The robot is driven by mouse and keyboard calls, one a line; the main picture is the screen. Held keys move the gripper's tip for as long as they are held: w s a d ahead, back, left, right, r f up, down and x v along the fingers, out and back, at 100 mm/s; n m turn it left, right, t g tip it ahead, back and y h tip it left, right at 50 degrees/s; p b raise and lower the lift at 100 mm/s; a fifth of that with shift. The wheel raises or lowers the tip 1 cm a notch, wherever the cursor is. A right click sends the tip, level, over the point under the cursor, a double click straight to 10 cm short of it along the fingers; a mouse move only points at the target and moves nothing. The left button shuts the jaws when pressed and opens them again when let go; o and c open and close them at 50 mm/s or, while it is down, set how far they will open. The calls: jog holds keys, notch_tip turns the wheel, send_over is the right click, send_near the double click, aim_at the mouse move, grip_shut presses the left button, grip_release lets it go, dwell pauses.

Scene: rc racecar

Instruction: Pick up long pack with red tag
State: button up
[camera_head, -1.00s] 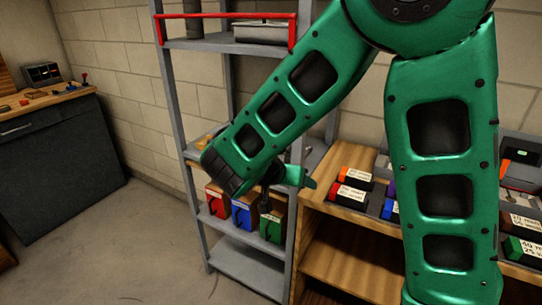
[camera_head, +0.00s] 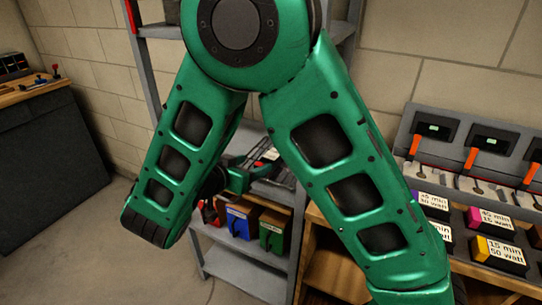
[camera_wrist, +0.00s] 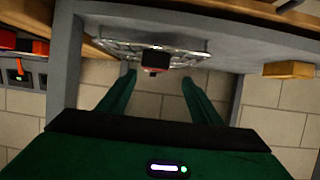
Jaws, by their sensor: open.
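In the wrist view a small dark block with red on it (camera_wrist: 155,61) sits at a metal wire rack on the grey shelf, beyond my fingertips. It may be the pack with the red tag; its length and label cannot be read here. My gripper (camera_wrist: 158,79) is open, with its two green fingers apart and nothing between them. The block lies roughly in line with the gap. In the head view my gripper is partly hidden by my arm, near the middle shelf, where a small white label and some red (camera_head: 268,156) show.
The grey shelf unit (camera_head: 297,238) has posts close to my arm. Red, blue (camera_head: 240,220) and green (camera_head: 272,236) boxes stand on its lower shelf. Packs with purple, magenta and yellow tags (camera_head: 500,252) lie on the right bench. A yellowish block (camera_wrist: 288,69) is right of the rack.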

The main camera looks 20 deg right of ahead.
aim_at(271, 156)
jog(key=x, duration=0.7)
jog(key=d+x, duration=0.1)
jog(key=x, duration=0.2)
jog(key=shift+s+d+r, duration=0.1)
jog(key=shift+d+r, duration=0.1)
jog(key=shift+r, duration=0.05)
jog(key=c, duration=1.4)
grip_shut()
jog(key=shift+r, duration=0.15)
